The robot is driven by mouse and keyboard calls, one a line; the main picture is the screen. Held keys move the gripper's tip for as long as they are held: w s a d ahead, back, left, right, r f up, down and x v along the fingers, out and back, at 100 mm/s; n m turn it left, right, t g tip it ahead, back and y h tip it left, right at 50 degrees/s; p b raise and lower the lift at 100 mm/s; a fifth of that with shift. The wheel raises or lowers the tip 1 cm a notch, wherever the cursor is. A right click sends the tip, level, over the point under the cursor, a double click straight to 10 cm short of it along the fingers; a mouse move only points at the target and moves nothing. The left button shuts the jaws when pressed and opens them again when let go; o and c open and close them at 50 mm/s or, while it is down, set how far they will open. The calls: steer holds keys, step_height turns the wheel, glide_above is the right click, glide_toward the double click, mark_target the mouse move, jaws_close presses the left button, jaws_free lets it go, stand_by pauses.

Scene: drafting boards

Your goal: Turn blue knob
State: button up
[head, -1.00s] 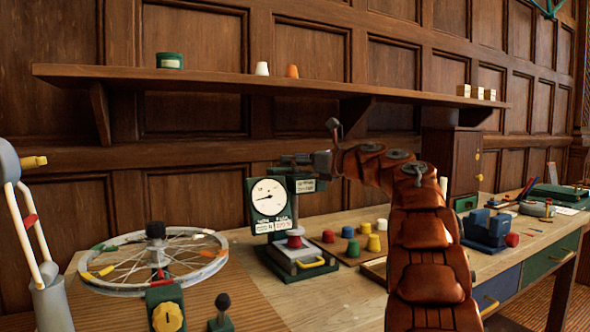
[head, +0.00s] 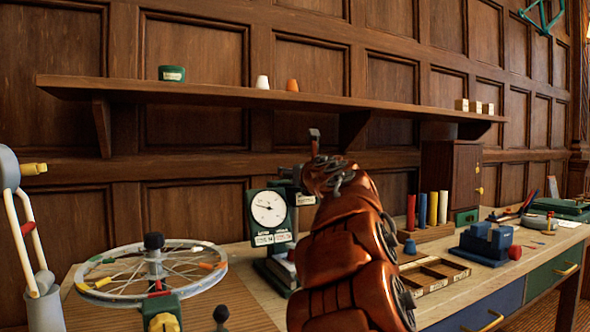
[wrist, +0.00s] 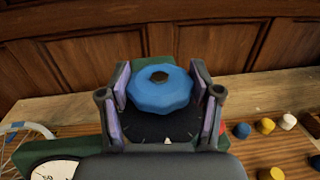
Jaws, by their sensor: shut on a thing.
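The blue knob (wrist: 155,92) is a faceted disc with a dark centre, seen close in the wrist view on a dark plate with small pale marks. My gripper (wrist: 160,94) has one finger on each side of it and is shut on it. In the head view my arm covers the knob and most of the gripper. A green device with a white dial (head: 269,207) stands just left of my arm; part of the dial (wrist: 55,171) also shows at the lower left of the wrist view.
A spoked wheel (head: 108,284) lies on the bench at left. Right of my arm are a compartment tray (head: 447,264), upright coloured cylinders and a blue block (head: 487,240). Several small coloured pieces lie right of my gripper in the wrist view. A shelf (head: 230,91) runs above.

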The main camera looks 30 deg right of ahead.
steer(key=shift+r+m+h+p, duration=0.2)
steer(key=shift+m+h+p, duration=0.35)
steer(key=shift+h, duration=0.35)
steer(key=shift+f+m+g+h, duration=0.1)
steer(key=shift+m+g+h, duration=0.15)
steer(key=shift+g+h, duration=0.05)
steer(key=o, duration=1.1)
steer(key=shift+o, duration=0.2)
steer(key=v, duration=1.2)
